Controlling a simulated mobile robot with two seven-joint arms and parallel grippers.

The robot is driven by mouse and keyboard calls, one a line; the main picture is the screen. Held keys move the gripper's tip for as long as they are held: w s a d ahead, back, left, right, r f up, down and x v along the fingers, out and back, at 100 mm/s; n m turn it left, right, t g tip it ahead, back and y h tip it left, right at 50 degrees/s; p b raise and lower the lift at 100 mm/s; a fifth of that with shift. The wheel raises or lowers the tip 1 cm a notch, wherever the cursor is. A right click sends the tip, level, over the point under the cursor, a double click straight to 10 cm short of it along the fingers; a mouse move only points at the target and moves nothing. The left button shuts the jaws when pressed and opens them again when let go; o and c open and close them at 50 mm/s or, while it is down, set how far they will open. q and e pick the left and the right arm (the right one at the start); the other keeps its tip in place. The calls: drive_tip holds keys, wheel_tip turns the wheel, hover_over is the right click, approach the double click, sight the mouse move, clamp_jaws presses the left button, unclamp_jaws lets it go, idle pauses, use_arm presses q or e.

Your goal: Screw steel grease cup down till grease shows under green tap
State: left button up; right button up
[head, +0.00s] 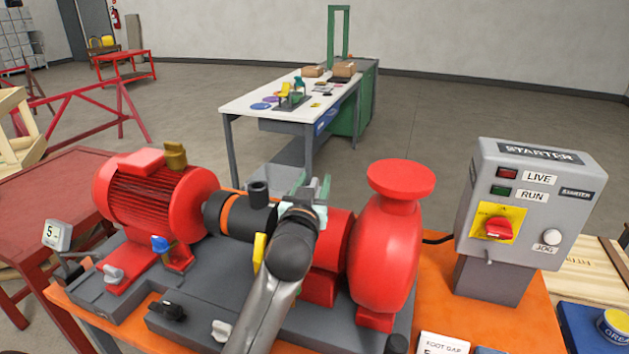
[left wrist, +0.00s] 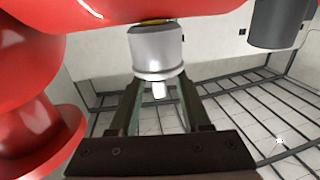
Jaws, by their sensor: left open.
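The steel grease cup (left wrist: 158,52) is a pale metal cylinder with a short stem, set against the red pump body (left wrist: 215,8) in the left wrist view. A thin yellowish band (left wrist: 152,22) shows where it meets the red. My left gripper (left wrist: 158,92) is open, one finger either side of the cup's lower end and stem; I cannot tell if they touch. In the head view my left gripper (head: 310,192) is over the middle of the skid, and the cup is not distinguishable there. I cannot make out a green tap. My right gripper is not in view.
A red motor (head: 140,195) stands left and a red pump casing (head: 385,250) right of my arm. A dark grey cylinder (left wrist: 278,22) is near the gripper. A yellow lever (head: 259,252), blue tap (head: 160,244) and starter box (head: 530,210) also show on the skid's orange bench.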

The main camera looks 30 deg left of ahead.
use_arm(q)
drive_tip(key=shift+c, duration=0.2)
clamp_jaws()
idle(0.4)
